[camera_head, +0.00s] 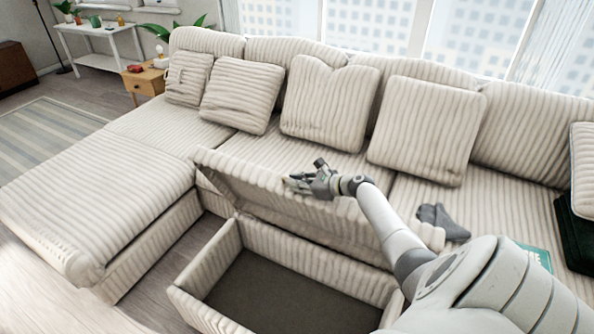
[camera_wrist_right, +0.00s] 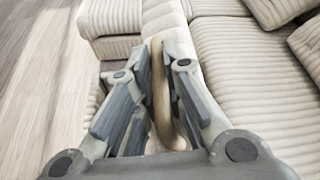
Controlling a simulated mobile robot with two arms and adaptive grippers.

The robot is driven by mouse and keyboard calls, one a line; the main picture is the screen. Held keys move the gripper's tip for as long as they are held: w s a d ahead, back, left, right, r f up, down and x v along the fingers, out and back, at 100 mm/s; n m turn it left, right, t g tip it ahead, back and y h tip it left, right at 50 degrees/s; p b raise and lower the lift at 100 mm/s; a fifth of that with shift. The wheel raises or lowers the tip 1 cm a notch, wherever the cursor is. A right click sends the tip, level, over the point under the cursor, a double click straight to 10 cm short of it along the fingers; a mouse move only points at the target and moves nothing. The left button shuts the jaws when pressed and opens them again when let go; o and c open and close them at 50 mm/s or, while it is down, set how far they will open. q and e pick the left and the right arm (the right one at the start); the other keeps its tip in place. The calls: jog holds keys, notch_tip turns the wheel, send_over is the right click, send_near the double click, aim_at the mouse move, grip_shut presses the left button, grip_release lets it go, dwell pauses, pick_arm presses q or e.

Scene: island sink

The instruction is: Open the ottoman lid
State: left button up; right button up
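The ottoman (camera_head: 210,309) is a cream striped storage box in front of the sofa, with a dark, empty-looking inside. Its striped lid (camera_head: 260,178) is raised and stands tilted at the box's back side, by the sofa seat. My right gripper (camera_head: 299,184) is at the lid's upper edge. In the right wrist view, the lid's thin tan rim (camera_wrist_right: 160,88) runs between the two fingers of my right gripper (camera_wrist_right: 158,65). Whether both fingers press on it cannot be told. My left gripper does not show.
The sofa's chaise (camera_head: 95,200) extends at the left. Several cushions (camera_head: 325,103) line the backrest. A wooden side table (camera_head: 146,80) stands behind the chaise. Floor is open at lower left.

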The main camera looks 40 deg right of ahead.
jog(key=shift+o, duration=0.6)
jog(key=shift+r, duration=0.1)
jog(key=shift+s, duration=0.1)
jog(key=v, duration=1.2)
jog(key=shift+r, duration=0.1)
